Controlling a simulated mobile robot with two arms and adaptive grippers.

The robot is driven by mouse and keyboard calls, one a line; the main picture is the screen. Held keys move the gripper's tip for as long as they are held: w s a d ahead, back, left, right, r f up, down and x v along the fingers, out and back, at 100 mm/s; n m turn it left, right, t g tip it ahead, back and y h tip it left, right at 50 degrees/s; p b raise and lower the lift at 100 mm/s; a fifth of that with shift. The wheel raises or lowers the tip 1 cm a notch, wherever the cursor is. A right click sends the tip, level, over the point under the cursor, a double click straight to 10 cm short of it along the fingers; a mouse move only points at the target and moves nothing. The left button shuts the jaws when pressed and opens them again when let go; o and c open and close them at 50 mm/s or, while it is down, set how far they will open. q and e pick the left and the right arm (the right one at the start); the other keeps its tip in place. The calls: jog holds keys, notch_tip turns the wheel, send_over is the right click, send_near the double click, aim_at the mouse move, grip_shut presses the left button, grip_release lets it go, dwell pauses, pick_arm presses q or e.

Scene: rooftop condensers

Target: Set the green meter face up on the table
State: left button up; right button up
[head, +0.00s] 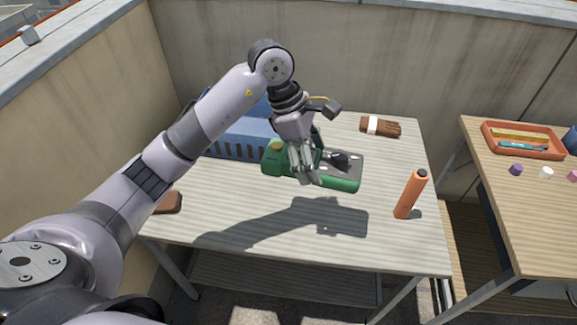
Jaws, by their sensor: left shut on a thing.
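The green meter (341,183) has a green body with a grey panel and a black part on top. The panel side faces up toward the camera. My left gripper (306,173) is shut on the meter near its middle and covers part of it. The meter's shadow lies apart from it on the table (265,225), so it appears to be held above the top. My right gripper is not in view.
A blue crate (235,140) stands behind the meter, partly hidden by my arm. A brown glove (381,127) lies at the back right. The front middle is clear.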

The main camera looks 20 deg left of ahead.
pick_arm(q)
jog(key=shift+w+a+r+n+t, duration=0.1)
jog(key=shift+w+r+n+t, duration=0.2)
jog(key=shift+w+r+n, duration=0.3)
notch_tip(320, 180, down, 15)
jog(key=shift+f+p, duration=0.1)
jog(key=shift+p, duration=0.45)
notch_tip(320, 180, down, 4)
jog(key=shift+s+f, duration=0.1)
jog(key=shift+f, duration=0.25)
jog(key=shift+f, duration=0.1)
jog(key=o, duration=1.6)
jog(key=shift+c, duration=0.2)
